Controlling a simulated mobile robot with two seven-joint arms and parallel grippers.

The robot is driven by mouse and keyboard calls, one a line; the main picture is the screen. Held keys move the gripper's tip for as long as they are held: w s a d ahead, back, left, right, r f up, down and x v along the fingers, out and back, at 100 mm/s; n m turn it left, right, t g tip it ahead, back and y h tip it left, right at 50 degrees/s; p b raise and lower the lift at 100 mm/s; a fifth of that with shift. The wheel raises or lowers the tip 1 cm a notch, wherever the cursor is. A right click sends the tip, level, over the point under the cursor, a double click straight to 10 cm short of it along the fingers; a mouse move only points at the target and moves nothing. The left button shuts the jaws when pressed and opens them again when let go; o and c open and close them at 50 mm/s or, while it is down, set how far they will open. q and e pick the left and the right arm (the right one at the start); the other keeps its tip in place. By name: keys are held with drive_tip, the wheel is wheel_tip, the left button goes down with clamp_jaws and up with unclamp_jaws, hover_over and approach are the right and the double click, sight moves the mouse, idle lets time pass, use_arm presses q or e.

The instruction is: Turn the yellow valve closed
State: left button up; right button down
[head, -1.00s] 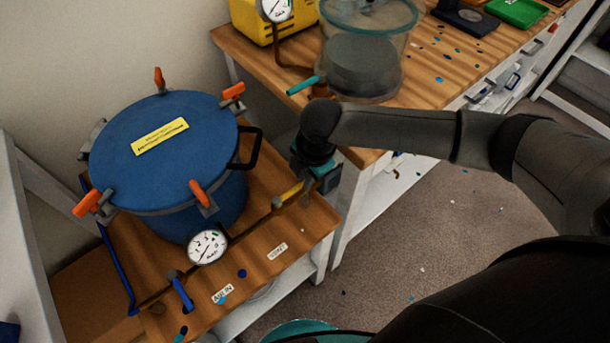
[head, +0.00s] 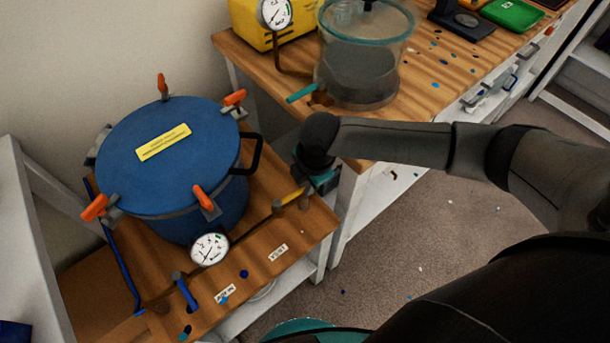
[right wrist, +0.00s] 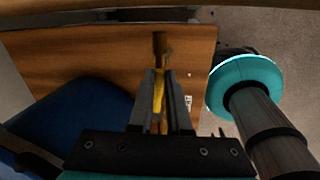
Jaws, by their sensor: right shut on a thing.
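The yellow valve (head: 290,198) has a yellow lever on the pipe at the front right of the wooden stand, beside the blue pressure pot (head: 170,165). My right gripper (head: 303,190) is over the lever. In the right wrist view the yellow lever (right wrist: 159,92) lies between the two fingers of my right gripper (right wrist: 161,90), which is shut on it. The lever runs roughly along the fingers there. In the head view the wrist hides part of the lever's outer end. My left gripper is not in view.
A gauge (head: 209,249) and a blue-handled valve (head: 185,290) sit on the same pipe, to the left. The pot's black side handle (head: 251,154) is close to my right wrist. A second table with a clear chamber (head: 362,75) and teal lever (head: 302,92) stands behind.

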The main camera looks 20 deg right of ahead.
drive_tip(key=s+a+m+g+h+p, duration=0.1)
drive_tip(key=s+a+m+p, duration=0.4)
drive_tip(key=m+p, duration=1.1)
drive_tip(key=shift+s+m+h+p, duration=0.4)
drive_tip(key=shift+s+h+p, duration=0.3)
drive_tip(key=shift+s, duration=0.95)
drive_tip(key=shift+a, duration=0.2)
drive_tip(key=c, duration=0.9)
unclamp_jaws()
drive_tip(key=shift+o, duration=0.2)
wheel_tip(320, 180, up, 15)
drive_tip(key=s+a+p, duration=0.1)
drive_tip(key=a+p, duration=0.1)
drive_tip(key=p, duration=0.3)
drive_tip(key=shift+a, duration=0.4)
